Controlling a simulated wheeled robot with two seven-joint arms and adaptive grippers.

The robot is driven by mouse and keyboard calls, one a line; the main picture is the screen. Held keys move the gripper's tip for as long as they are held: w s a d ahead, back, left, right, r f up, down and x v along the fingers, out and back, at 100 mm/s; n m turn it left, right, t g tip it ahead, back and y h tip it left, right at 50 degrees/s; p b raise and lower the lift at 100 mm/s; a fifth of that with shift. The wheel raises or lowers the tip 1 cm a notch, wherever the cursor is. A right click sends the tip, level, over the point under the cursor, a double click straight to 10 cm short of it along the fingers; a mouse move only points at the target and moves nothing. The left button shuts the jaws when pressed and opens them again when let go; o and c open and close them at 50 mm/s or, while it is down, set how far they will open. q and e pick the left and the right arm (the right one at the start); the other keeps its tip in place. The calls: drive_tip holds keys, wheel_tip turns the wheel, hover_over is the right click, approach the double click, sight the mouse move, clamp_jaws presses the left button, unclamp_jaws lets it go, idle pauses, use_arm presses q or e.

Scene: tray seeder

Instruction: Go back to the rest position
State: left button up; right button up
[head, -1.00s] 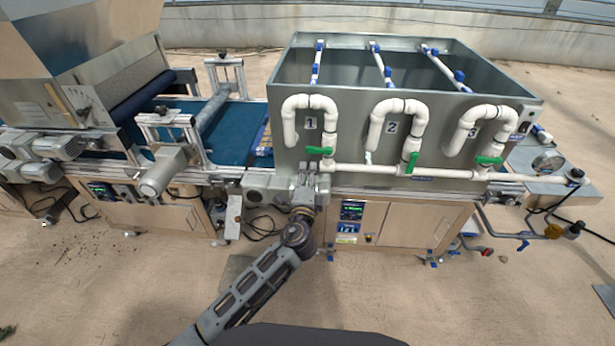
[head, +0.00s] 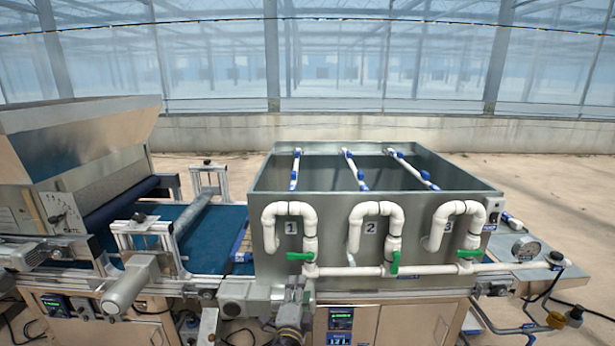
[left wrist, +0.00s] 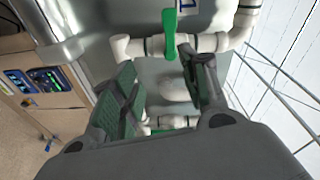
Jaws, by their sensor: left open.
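My left gripper (head: 296,292) is low in front of the grey tank (head: 380,240), just below the green handle of valve 1 (head: 300,256). In the left wrist view my left gripper (left wrist: 165,72) has its two fingers apart with nothing held between them. A green valve handle (left wrist: 170,33) on a white pipe lies just beyond the fingertips, apart from them. In the head view the handle of valve 1 lies crosswise to its upright pipe. The handle of valve 2 (head: 395,261) is upright, and that of valve 3 (head: 468,254) is crosswise. My right gripper is out of view.
A blue conveyor (head: 203,233) with a roller stands left of the tank, and a metal hopper (head: 75,140) is at far left. A control panel (head: 340,320) is below the tank. White pipes run along the tank's front. Open floor lies behind the machine.

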use_arm(q)
drive_tip(key=a+f+n+g+h, duration=0.1)
drive_tip(key=a+f+n+g, duration=0.1)
drive_tip(key=f, duration=0.9)
drive_tip(key=a+f+n+g, duration=0.1)
drive_tip(key=f+n+g, duration=0.15)
drive_tip(key=f, duration=0.95)
drive_tip(key=s+a+f+n+g, duration=0.1)
drive_tip(key=s+a+f+n, duration=0.2)
drive_tip(key=f, duration=0.4)
drive_tip(key=s+a+f+g+y, duration=0.1)
drive_tip(key=s+a+f+g, duration=0.1)
drive_tip(key=s+a+f, duration=0.35)
drive_tip(key=s+a+f+n+g, duration=0.1)
drive_tip(key=a+f+n, duration=0.1)
drive_tip(key=f, duration=0.7)
drive_tip(key=s+a+f+n+g+y, duration=0.15)
drive_tip(key=s+a+f, duration=0.35)
drive_tip(key=s, duration=0.6)
drive_tip(key=s+a+f+n+g, duration=0.2)
drive_tip(key=s+f+g, duration=0.1)
drive_tip(key=s+f, duration=0.6)
drive_tip(key=s+a+f+n+g+y, duration=0.15)
drive_tip(key=s+a+f, duration=0.3)
drive_tip(key=s, duration=0.75)
drive_tip(key=s+d+f+g, duration=0.1)
drive_tip(key=s+f+g, duration=0.1)
drive_tip(key=s, duration=1.2)
drive_tip(key=shift+h, duration=0.4)
drive_tip(key=shift+d+f, duration=0.1)
